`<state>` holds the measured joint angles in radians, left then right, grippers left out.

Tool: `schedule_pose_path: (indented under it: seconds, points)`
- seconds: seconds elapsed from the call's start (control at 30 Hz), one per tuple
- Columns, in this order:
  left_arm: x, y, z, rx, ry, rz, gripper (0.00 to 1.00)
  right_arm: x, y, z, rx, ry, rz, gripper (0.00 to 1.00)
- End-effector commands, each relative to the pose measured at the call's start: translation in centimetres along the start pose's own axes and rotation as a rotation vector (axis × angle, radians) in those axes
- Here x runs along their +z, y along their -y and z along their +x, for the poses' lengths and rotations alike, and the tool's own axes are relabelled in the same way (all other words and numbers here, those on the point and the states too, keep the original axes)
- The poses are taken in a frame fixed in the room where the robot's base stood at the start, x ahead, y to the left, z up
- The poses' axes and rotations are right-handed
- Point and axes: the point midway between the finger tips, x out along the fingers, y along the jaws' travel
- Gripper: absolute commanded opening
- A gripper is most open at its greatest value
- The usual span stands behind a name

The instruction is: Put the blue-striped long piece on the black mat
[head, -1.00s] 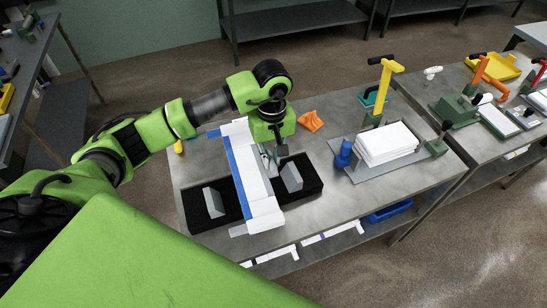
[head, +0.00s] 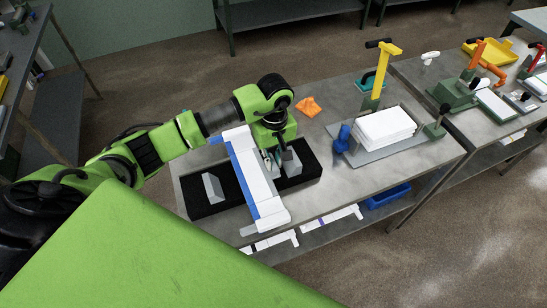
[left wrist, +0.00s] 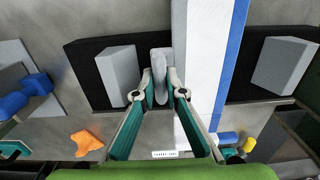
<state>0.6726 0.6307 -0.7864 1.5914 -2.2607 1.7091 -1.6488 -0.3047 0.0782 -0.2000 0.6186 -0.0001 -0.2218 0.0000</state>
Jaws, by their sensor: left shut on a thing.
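The long white piece with a blue stripe along one edge (head: 262,195) lies across the middle of the black mat (head: 232,197), its ends reaching past the mat's edges. It also shows in the left wrist view (left wrist: 200,60), with the black mat (left wrist: 85,62) on both sides. My left gripper (head: 271,160) is at the piece's right side, low over the mat. In the left wrist view its fingers (left wrist: 161,95) close around a grey upright tab beside the white strip. Whether the piece touches the mat is hidden. My right gripper is out of view.
Grey angled blocks stand on the mat left (head: 214,188) and right (head: 291,161) of the piece. An orange part (head: 308,106), a blue part (head: 341,138) and a stack of white sheets (head: 384,128) are farther right. Other white strips lie on the shelf below.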

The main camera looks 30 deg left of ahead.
Motion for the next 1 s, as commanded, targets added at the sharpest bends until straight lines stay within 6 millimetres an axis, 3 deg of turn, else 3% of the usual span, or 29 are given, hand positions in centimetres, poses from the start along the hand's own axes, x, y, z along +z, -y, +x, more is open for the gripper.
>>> schedule_pose_path:
  seconds: [0.73, 0.77, 0.8, 1.0]
  points:
    - [0.0, -0.04, 0.77, 0.001, 0.0, 0.001, 0.0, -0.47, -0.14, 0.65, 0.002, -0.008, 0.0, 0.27]
    - [0.0, -0.04, 0.64, 0.001, 0.0, 0.001, 0.19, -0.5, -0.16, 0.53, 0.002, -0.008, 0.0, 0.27]
    - [0.0, -0.04, 0.62, 0.001, 0.0, 0.001, 0.29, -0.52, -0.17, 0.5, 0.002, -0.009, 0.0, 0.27]
    - [0.02, -0.03, 0.64, 0.001, 0.0, 0.001, 0.31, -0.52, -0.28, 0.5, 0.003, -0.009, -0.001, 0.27]
